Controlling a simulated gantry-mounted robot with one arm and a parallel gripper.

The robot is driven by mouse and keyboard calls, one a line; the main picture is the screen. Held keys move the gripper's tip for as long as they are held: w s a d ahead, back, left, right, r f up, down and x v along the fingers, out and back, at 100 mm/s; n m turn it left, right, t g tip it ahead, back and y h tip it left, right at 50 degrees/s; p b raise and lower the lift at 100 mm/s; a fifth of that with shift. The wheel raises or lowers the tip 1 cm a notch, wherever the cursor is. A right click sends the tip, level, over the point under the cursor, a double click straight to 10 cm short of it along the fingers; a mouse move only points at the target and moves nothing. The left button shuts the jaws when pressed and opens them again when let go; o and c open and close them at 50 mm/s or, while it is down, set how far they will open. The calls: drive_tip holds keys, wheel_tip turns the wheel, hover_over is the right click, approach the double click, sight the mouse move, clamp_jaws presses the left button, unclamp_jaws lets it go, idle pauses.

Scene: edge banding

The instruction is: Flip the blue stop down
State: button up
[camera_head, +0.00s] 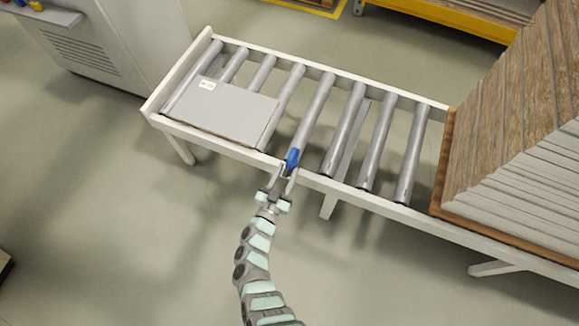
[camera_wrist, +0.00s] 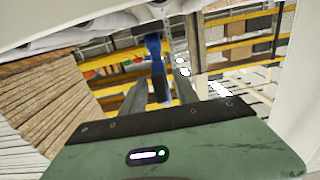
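The blue stop (camera_head: 292,158) sits at the front rail of the roller conveyor (camera_head: 232,148), just right of the grey panel. My gripper (camera_head: 283,172) is at the near side of that rail, right at the stop. In the wrist view the blue stop (camera_wrist: 155,62) shows between the two fingers of my gripper (camera_wrist: 160,88), with a gap visible on each side. The fingers are apart, and I see no grip on the stop. Whether a finger touches it cannot be told. The stop's mount is partly hidden.
A grey panel (camera_head: 218,110) with a white label lies on the rollers at left. A tall stack of boards (camera_head: 520,140) stands at the conveyor's right end. A grey machine (camera_head: 95,45) is at the upper left. The floor in front is clear.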

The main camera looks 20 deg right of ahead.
sight(290, 165)
drive_tip(key=shift+b+x, duration=0.3)
drive_tip(key=shift+x, duration=1.2)
drive_tip(key=shift+c, duration=0.3)
clamp_jaws()
